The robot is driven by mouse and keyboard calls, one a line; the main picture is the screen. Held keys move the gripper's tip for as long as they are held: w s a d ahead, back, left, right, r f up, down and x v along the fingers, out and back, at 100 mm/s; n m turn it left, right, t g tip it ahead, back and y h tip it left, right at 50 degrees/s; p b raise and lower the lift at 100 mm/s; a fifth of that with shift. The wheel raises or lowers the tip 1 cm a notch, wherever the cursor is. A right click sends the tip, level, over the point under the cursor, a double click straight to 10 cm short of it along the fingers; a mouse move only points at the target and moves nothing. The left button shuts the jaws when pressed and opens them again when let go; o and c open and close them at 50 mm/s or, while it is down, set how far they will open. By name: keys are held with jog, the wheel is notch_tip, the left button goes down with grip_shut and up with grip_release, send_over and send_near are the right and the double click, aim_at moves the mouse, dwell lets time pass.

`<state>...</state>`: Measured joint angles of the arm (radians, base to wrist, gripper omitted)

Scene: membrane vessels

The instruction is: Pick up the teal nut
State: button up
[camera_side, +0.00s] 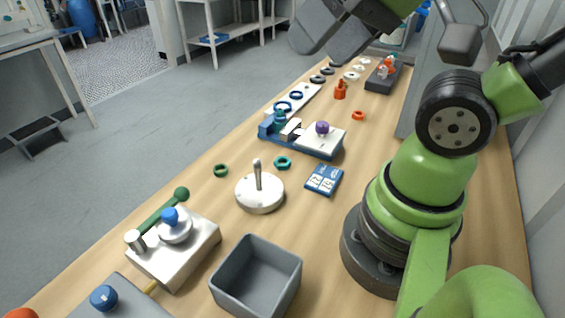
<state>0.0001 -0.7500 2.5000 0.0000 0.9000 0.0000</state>
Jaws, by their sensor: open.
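The teal nut (283,162) is a small ring lying flat on the wooden bench, with its hole facing up. It lies just behind a round white base with an upright peg (260,192) and apart from it. My gripper (338,32) shows as dark grey blocks at the top of the view, partly cut off by the frame edge. It is open, high above the far part of the bench, and well away from the nut. No object shows between its jaws.
A green nut (221,170) lies left of the white base. A blue-and-white clamp fixture (325,141) stands behind the teal nut, and a blue card (323,180) lies to its right. A grey open bin (256,279) and a white block with a blue knob (174,249) stand in front.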

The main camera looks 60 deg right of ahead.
jog(key=shift+o, duration=0.4)
jog(key=m+g+h, duration=0.2)
jog(key=m+g, duration=0.5)
jog(key=m, duration=1.9)
send_over(286, 157)
jog(key=a, duration=0.1)
jog(key=f, duration=2.5)
jog(key=shift+s+a, duration=0.2)
jog(key=shift+s, duration=0.05)
jog(key=shift+d+f, duration=0.1)
jog(key=shift+f, duration=3)
